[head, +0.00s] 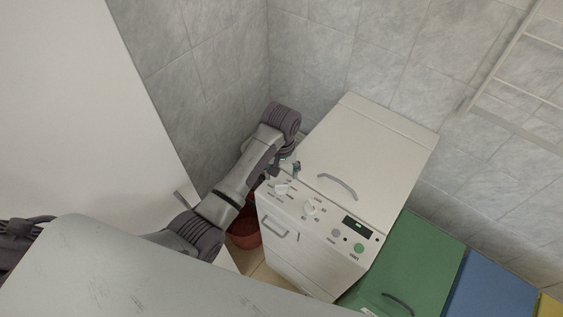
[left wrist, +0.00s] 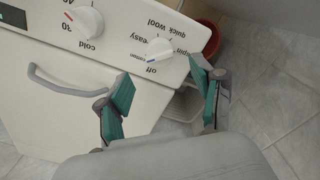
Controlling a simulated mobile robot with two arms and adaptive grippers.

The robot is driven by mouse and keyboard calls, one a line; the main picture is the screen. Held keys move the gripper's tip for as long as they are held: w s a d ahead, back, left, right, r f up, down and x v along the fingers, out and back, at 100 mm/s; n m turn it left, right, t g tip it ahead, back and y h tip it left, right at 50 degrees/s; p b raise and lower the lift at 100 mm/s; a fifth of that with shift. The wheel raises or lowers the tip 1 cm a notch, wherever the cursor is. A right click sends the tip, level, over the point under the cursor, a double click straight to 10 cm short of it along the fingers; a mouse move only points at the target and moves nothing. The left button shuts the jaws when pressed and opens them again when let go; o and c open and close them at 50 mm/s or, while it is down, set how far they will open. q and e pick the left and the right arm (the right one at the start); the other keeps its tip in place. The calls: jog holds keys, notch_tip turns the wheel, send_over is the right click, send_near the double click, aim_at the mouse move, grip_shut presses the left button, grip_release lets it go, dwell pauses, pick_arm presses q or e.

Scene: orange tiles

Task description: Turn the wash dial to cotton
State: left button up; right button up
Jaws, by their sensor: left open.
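The wash dial (left wrist: 158,50) is a white knob on the washing machine's panel, ringed by words such as off, easy, wool, quick and spin. Its blue mark points towards "off". A further small label beside the dial is too blurred to read surely. In the head view the wash dial (head: 281,189) is the left knob on the panel. My left gripper (left wrist: 163,88) is open, its teal-padded fingers apart, with nothing between them. In the head view the left gripper (head: 285,171) is at the panel's left end, close to the dial. My right gripper is not in view.
A temperature dial (left wrist: 85,22) with a red mark sits beside the wash dial. The machine's lid (head: 365,150) is closed. A red bucket (head: 244,230) stands left of the machine. Green (head: 425,262) and blue (head: 488,296) bins stand to its right. Tiled walls lie behind.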

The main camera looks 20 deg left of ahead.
aim_at(282, 183)
pick_arm(q)
notch_tip(282, 183, up, 5)
jog(key=shift+r, duration=0.15)
dwell(0.5)
